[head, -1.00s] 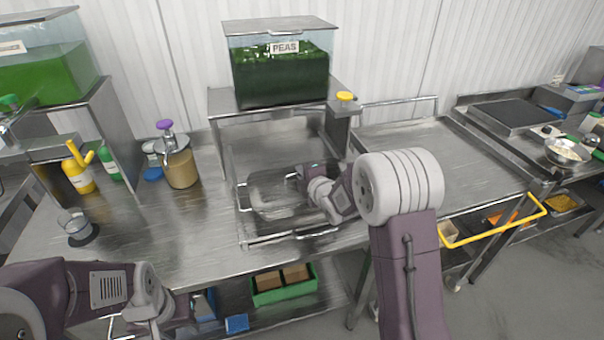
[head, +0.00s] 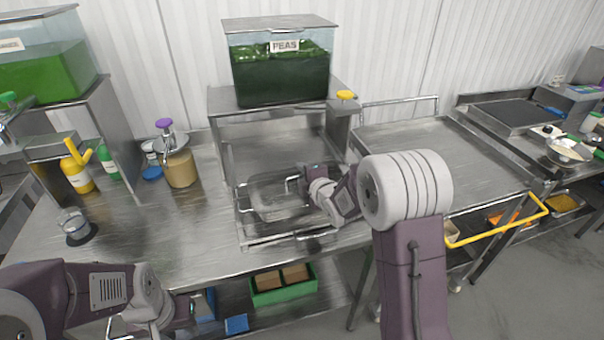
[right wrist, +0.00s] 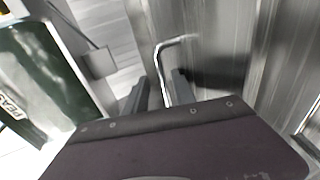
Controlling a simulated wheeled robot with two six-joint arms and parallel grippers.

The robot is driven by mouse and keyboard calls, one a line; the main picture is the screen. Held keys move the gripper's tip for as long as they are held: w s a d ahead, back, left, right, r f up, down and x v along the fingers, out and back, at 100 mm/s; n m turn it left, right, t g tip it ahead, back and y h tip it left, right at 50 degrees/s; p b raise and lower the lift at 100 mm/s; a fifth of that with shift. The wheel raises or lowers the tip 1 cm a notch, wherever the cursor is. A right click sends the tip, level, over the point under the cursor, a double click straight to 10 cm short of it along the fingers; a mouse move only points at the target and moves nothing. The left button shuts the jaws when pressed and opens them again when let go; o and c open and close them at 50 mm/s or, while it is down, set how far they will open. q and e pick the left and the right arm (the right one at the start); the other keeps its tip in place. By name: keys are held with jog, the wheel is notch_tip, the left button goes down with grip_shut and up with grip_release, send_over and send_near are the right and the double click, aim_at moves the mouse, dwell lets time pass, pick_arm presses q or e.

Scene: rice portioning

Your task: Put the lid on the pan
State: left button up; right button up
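A shiny rectangular metal piece (head: 270,208), pan or lid, lies on the counter below the peas container. I cannot tell pan and lid apart here. A thin bent metal handle (head: 291,181) stands at its right part. My right gripper (head: 303,184) is beside this handle. In the right wrist view the handle (right wrist: 160,62) runs between the two fingers of the right gripper (right wrist: 162,92), with a gap visible between them. My left gripper (head: 183,308) is low at the left, in front of the counter; its fingers are not clear.
A container labelled peas (head: 280,75) stands on a raised metal shelf (head: 222,100) behind. A jar with a purple-topped pump (head: 180,168) and a yellow bottle (head: 78,178) stand at left.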

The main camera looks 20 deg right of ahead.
jog(key=v, duration=0.8)
jog(key=shift+s+r+b, duration=0.15)
jog(key=shift+b, duration=0.25)
jog(key=shift+a+r, duration=0.1)
jog(key=shift+a+r+p, duration=0.5)
jog(key=shift+a+r, duration=0.15)
jog(key=shift+r, duration=0.2)
jog(key=s+f+m+g, duration=0.2)
jog(key=s+f+m, duration=0.1)
jog(key=s+f+m+g+h+p, duration=0.1)
jog(key=s+f+m+g, duration=0.1)
jog(key=s+f+m, duration=0.1)
jog(key=s+f+m+g, duration=0.2)
jog(key=s+f+m, duration=0.1)
jog(key=s, duration=0.2)
jog(key=shift+s+d+f+g+h, duration=0.25)
jog(key=shift+d+g+h, duration=0.05)
jog(key=shift+d, duration=0.05)
jog(key=s+f+m+g, duration=0.2)
jog(key=s+m+g, duration=0.1)
jog(key=s+m, duration=0.2)
jog(key=s+f+m+g, duration=0.3)
jog(key=s+m, duration=0.2)
jog(key=s, duration=0.2)
jog(key=shift+s, duration=0.25)
